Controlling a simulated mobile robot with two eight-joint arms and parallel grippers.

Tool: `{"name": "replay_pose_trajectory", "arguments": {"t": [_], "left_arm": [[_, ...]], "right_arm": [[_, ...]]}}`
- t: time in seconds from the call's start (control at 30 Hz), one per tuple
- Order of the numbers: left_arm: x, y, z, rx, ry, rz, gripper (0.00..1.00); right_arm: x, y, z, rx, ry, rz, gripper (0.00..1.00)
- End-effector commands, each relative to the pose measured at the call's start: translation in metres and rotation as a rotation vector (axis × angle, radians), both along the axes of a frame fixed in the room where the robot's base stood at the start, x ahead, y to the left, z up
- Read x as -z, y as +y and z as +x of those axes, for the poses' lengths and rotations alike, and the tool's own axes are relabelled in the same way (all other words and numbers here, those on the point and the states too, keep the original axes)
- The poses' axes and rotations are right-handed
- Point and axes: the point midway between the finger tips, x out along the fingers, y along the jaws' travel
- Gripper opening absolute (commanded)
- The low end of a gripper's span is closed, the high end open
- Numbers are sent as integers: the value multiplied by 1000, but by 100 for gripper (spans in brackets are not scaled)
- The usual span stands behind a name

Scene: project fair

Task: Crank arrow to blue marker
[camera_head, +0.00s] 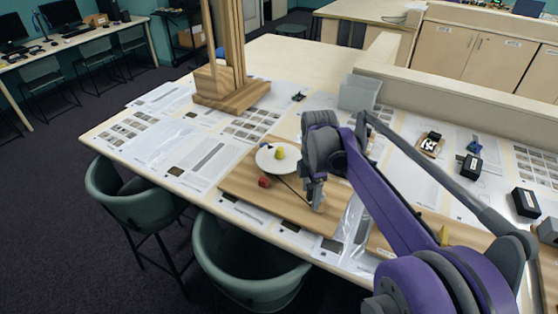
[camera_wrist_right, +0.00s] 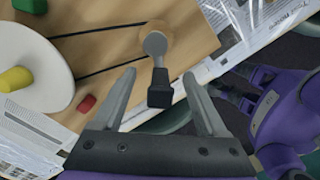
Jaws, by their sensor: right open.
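A wooden board (camera_head: 240,183) lies on the table with a white disc (camera_head: 270,165) that carries a yellow knob (camera_head: 280,153). The disc (camera_wrist_right: 45,60) and knob (camera_wrist_right: 15,79) also show in the right wrist view. A red marker (camera_wrist_right: 87,103) and a green marker (camera_wrist_right: 30,5) sit beside the disc. Two dark belt lines run from the disc towards a grey crank (camera_wrist_right: 155,43) with a black handle (camera_wrist_right: 159,90). My right gripper (camera_wrist_right: 160,74) is open, with its fingers on either side of the handle. My left gripper is out of view.
A tall wooden stand (camera_head: 230,93) is at the back left of the table. A grey bin (camera_head: 358,93) stands behind the board. Black boxes (camera_head: 525,203) stand at the right. Printed sheets cover much of the table, and green chairs (camera_head: 245,260) stand along its front.

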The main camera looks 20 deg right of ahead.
Motion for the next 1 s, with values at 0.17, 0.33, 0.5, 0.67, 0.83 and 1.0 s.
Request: {"name": "replay_pose_trajectory", "arguments": {"t": [0.17, 0.33, 0.5, 0.67, 0.83, 1.0], "left_arm": [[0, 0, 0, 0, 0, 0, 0], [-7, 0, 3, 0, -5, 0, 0], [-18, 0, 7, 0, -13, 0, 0], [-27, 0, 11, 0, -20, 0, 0], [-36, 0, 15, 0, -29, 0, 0], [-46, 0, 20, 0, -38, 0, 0]], "right_arm": [[-1, 0, 0, 0, 0, 0, 75], [-9, 0, 0, 0, -1, 0, 75], [-24, 0, 1, 0, -2, 0, 75], [-36, 0, 1, 0, -1, 0, 75], [-50, 0, 1, 0, -2, 0, 75], [-64, 0, 1, 0, -3, 0, 75]]}}
